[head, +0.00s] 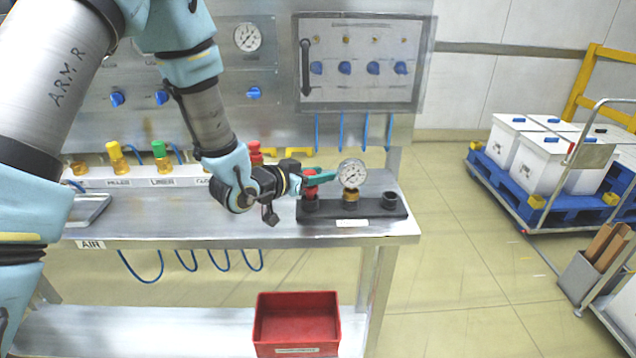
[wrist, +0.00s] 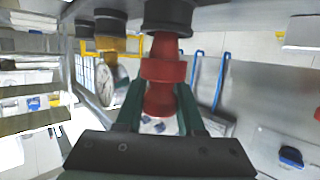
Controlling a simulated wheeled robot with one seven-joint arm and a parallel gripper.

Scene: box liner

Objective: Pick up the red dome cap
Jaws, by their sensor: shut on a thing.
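The red dome cap (head: 310,186) stands upright at the left socket of a black block (head: 345,211) on the bench. In the wrist view the red cap (wrist: 163,72) shows a wide collar and a narrower neck that meets a black socket (wrist: 168,16). My gripper (head: 314,178) comes in from the left. Its green fingers, also in the wrist view (wrist: 160,105), lie on both sides of the cap and are shut on it. The cap still appears to touch the socket; I cannot tell whether it is loose.
A pressure gauge (head: 352,174) stands in the block's middle socket, close beside my gripper. The right socket (head: 389,200) is empty. Another red fitting (head: 254,152) sits on the rack behind with green and yellow ones. A red bin (head: 297,318) is on the lower shelf.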

